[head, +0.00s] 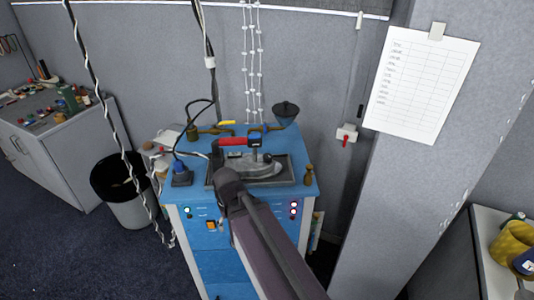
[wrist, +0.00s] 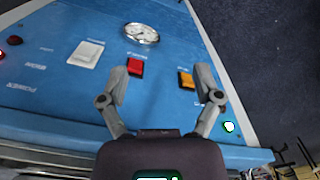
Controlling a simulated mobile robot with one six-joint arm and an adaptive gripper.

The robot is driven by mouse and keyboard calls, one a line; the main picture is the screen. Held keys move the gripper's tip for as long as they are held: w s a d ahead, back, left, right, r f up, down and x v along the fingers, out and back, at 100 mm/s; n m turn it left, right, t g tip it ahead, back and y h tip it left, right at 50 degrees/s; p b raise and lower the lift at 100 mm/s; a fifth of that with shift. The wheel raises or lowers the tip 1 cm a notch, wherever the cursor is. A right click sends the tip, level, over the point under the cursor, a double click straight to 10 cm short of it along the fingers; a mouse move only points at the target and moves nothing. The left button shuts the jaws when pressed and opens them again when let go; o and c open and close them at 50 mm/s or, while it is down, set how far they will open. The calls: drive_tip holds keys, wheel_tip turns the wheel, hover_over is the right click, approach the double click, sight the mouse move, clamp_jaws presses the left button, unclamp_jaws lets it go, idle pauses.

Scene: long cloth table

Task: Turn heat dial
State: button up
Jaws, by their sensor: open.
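The wrist view shows the blue control panel (wrist: 60,95) close up and upside down. A round, pale-faced dial with a metal rim (wrist: 140,33) sits near its far edge; I cannot tell whether it is the heat dial or a gauge. My gripper (wrist: 164,78) is open and empty, with its fingers spread over the panel. The left fingertip is beside a red switch (wrist: 135,66), and the right one is beside an orange switch (wrist: 186,79). The dial is beyond the fingertips. In the head view my arm hides the gripper and part of the panel.
A white switch (wrist: 86,52) and a lit lamp (wrist: 229,127) are also on the panel. On the blue cabinet (head: 308,190) stand a red-handled press (head: 255,165), a dark funnel (head: 285,110) and a small brass weight (head: 308,175). A bin (head: 125,190) stands left.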

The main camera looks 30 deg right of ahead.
drive_tip(key=w+d+r+n+y+p, duration=0.1)
drive_tip(key=w+d+r+n+p, duration=0.15)
drive_tip(key=r+p, duration=0.65)
drive_tip(key=w+d+r+n+p, duration=0.1)
drive_tip(key=w+d+r+p, duration=0.2)
drive_tip(key=r+p, duration=0.55)
drive_tip(key=n+y+p, duration=0.4)
drive_tip(key=n+p, duration=0.1)
drive_tip(key=n, duration=0.8)
approach(268, 156)
drive_tip(key=v, duration=0.5)
drive_tip(key=shift+s+a, duration=0.25)
drive_tip(key=shift+a, duration=0.05)
drive_tip(key=shift+f, duration=0.15)
drive_tip(key=b+x, duration=0.6)
drive_tip(key=x, duration=0.1)
drive_tip(key=b+x, duration=0.6)
drive_tip(key=b, duration=0.1)
drive_tip(key=shift+w+f, duration=0.25)
drive_tip(key=shift+f, duration=0.15)
drive_tip(key=shift+h, duration=0.3)
drive_tip(key=c, duration=1.1)
